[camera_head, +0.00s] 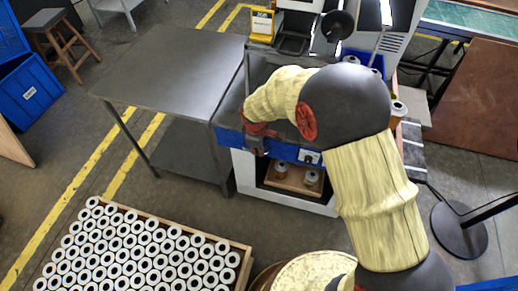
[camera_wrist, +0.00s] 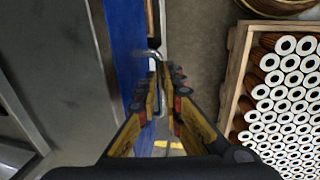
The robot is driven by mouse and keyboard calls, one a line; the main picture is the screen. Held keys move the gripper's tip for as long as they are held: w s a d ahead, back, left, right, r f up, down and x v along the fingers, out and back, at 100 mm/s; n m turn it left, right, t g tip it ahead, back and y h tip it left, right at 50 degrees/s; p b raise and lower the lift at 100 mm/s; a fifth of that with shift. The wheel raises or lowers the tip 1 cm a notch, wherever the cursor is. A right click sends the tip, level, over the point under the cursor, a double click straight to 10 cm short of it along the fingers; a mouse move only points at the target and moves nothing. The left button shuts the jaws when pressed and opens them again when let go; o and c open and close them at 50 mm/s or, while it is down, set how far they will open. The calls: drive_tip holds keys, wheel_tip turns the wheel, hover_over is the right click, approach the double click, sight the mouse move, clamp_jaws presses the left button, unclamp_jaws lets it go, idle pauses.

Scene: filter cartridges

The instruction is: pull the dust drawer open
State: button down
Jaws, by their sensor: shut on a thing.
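The dust drawer has a blue front (camera_head: 285,150), on the near side of the machine above a white-framed opening. In the wrist view the blue front (camera_wrist: 130,60) runs as a vertical band. A metal handle (camera_wrist: 153,54) sticks out from it. My gripper (camera_head: 256,138) is at the left part of the blue front. In the wrist view the fingertips of my gripper (camera_wrist: 162,75) are closed together on the handle. My forearm covers much of the drawer in the head view, so I cannot tell how far it stands out.
A grey metal table (camera_head: 175,65) stands left of the machine. A wooden crate (camera_head: 245,262) full of white-ended cartridges is on the near floor, and a round drum (camera_head: 315,272) is beside it. Several cartridges sit in the opening below the drawer. A black stand (camera_head: 460,230) is at right.

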drive_tip(key=s+a+p, duration=0.1)
drive_tip(key=s+a, duration=0.2)
drive_tip(key=s, duration=0.7)
drive_tip(key=s+a+p, duration=0.1)
drive_tip(key=s+a, duration=0.3)
drive_tip(key=s, duration=0.6)
drive_tip(key=shift+a, duration=0.1)
drive_tip(key=c, duration=1.9)
unclamp_jaws()
drive_tip(key=r, duration=0.4)
drive_tip(key=s+r, duration=0.1)
drive_tip(key=r, duration=0.3)
drive_tip(key=s+r, duration=0.1)
drive_tip(key=r, duration=0.2)
drive_tip(key=shift+a+r, duration=0.4)
